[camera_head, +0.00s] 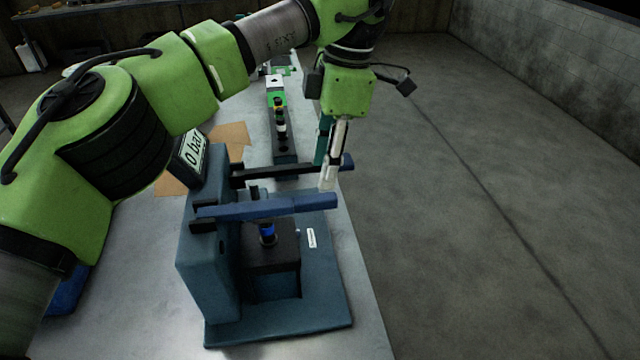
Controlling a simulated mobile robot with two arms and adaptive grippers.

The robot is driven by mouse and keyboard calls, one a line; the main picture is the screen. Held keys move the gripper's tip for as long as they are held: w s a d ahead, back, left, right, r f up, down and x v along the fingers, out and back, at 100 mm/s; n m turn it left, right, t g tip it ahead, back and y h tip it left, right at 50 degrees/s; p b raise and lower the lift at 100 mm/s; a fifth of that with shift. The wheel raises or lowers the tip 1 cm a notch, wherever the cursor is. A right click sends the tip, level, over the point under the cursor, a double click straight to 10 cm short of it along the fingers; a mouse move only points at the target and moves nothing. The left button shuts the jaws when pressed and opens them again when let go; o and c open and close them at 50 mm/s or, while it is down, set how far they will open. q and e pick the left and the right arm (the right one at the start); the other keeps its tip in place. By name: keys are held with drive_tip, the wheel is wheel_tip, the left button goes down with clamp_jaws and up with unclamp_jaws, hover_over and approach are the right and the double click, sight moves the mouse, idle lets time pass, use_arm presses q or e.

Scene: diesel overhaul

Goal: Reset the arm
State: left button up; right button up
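My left arm comes in from the left and reaches over the table. My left gripper (329,180) points down just right of the blue test stand, near the end of the black lever (275,170). I cannot tell whether its fingers touch the lever or whether they are apart, as they overlap in this view. Nothing is clearly seen held in it. My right gripper is not in view.
The test stand (215,265) has a blue lever (275,207) across its front and a display (194,151) reading "0 bar". Behind it are a dark rail (284,150) and cardboard (231,135). The table (150,315) ends at the right; open floor (480,200) lies beyond.

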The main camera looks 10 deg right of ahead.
use_arm(q)
wheel_tip(320, 180, up, 2)
drive_tip(key=shift+d+r, duration=0.1)
drive_tip(key=shift+d, duration=0.05)
